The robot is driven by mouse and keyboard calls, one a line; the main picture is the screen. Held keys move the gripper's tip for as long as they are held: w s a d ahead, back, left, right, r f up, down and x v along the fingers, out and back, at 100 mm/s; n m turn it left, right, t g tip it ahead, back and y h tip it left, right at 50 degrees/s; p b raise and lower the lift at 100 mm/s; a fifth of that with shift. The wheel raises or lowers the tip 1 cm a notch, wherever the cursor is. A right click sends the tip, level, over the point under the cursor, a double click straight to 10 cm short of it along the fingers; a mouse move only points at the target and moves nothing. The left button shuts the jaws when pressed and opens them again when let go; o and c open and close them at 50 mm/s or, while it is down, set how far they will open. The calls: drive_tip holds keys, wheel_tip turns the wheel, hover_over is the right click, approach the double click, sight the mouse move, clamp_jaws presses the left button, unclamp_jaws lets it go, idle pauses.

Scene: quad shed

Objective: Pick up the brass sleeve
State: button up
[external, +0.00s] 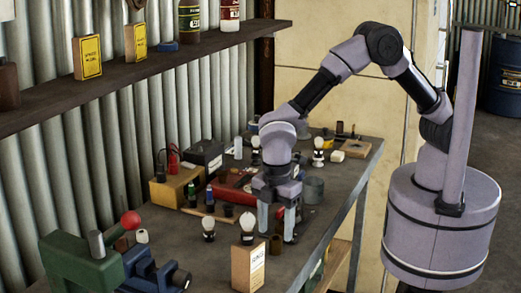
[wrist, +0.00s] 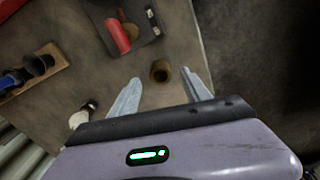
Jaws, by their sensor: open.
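The brass sleeve (wrist: 159,71) is a short, hollow, dull brown cylinder standing upright on the grey bench. In the wrist view it sits between and just beyond my open fingertips, with bench showing on both sides of it. In the external view the sleeve (external: 276,244) shows low by my fingers, close to the right one. My gripper (external: 277,231) points down over the bench, open and empty; it also shows in the wrist view (wrist: 160,78). I cannot tell the exact height of the fingertips above the bench.
A cardboard box (external: 248,268) and a white bulb (external: 247,222) stand in front of the gripper, with another bulb (external: 208,225) to the left. A grey cup (external: 313,190) stands behind right. A blue vise (external: 155,272) is at lower left. The bench edge lies right.

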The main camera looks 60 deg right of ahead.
sight(276, 238)
wheel_tip(276, 238, down, 4)
drive_tip(key=shift+f+b, duration=0.2)
drive_tip(key=shift+b, duration=0.55)
drive_tip(key=shift+r, duration=0.15)
drive_tip(key=shift+c, duration=0.5)
clamp_jaws()
